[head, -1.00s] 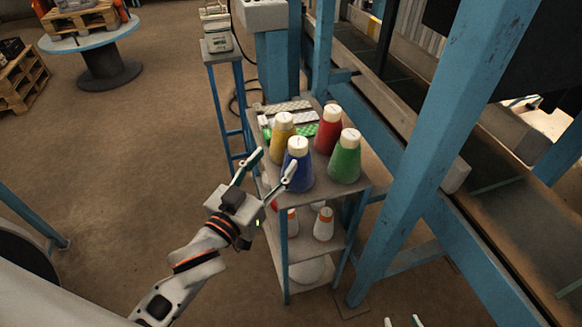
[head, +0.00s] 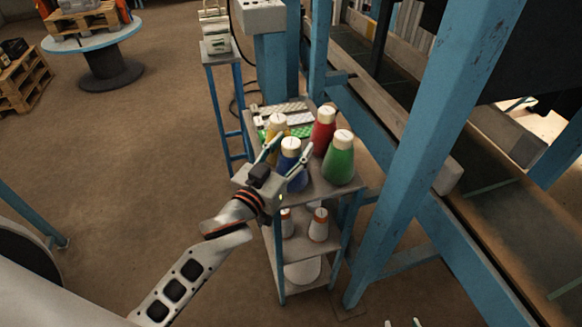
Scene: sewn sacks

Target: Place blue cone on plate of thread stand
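The blue cone (head: 296,181) with its cream top stands upright near the front of the small shelf's top board. My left gripper (head: 286,151) is open, with one finger on either side of the cone's upper part. Its palm hides the lower left of the cone, and I cannot tell whether the fingers touch it. My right gripper (head: 402,322) shows only as two fingertips, spread apart, at the bottom edge. I cannot make out the plate of the thread stand for certain.
A yellow cone (head: 276,124), a red cone (head: 322,135) and a green cone (head: 339,163) stand close around the blue one. White cones (head: 319,225) stand on the shelf below. A blue beam (head: 425,150) rises on the right.

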